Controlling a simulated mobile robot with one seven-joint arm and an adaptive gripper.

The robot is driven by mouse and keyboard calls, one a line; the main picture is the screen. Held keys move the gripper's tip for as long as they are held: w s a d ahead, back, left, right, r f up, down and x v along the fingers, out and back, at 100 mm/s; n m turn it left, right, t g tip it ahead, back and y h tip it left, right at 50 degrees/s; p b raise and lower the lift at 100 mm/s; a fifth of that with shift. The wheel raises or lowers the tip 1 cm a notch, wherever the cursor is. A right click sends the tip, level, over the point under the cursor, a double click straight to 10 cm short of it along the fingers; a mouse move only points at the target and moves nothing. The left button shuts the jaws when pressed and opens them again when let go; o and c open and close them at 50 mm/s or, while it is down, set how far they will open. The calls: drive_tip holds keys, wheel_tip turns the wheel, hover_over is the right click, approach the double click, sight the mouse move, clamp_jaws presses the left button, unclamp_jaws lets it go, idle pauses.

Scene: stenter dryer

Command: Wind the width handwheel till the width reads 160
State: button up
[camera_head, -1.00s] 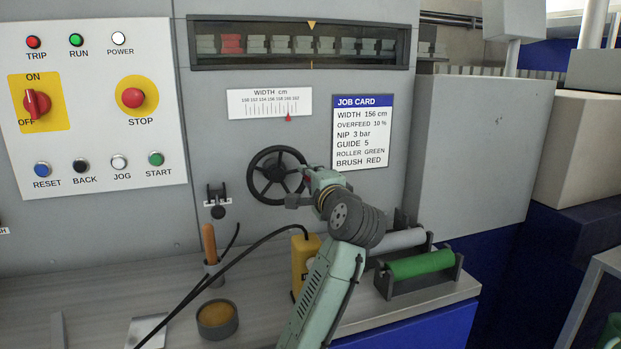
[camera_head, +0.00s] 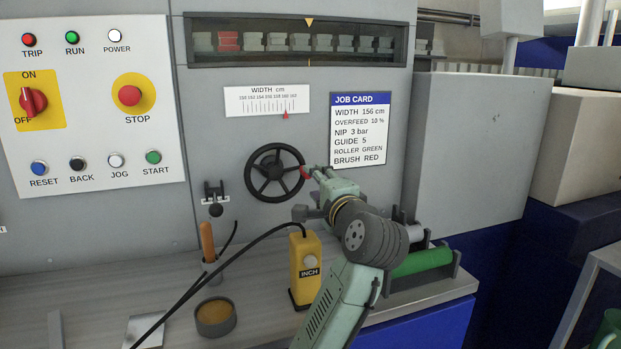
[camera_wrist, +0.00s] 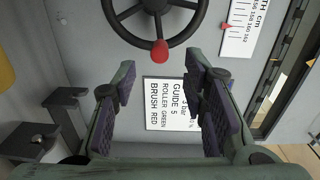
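The width handwheel (camera_head: 274,172) is a black spoked wheel on the grey panel. Its red knob (camera_head: 304,172) is at the wheel's right side, and it shows at the rim in the wrist view (camera_wrist: 159,51). My gripper (camera_head: 314,173) is just right of the knob. In the wrist view my gripper (camera_wrist: 161,88) is open and empty; the knob is in line with the gap, beyond the fingertips, and looks apart from them. The width scale (camera_head: 266,100) is above the wheel; its red pointer (camera_head: 285,115) is at about 160, also in the wrist view (camera_wrist: 226,26).
The job card (camera_head: 360,130) reads width 156 cm. A yellow INCH pendant (camera_head: 304,268) with a black cable stands on the bench below. A green roller (camera_head: 422,262) lies behind my arm. A button panel (camera_head: 90,105) is at left.

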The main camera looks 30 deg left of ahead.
drive_tip(key=v, duration=0.5)
drive_tip(key=shift+s+d, duration=0.1)
drive_tip(key=shift+d, duration=0.05)
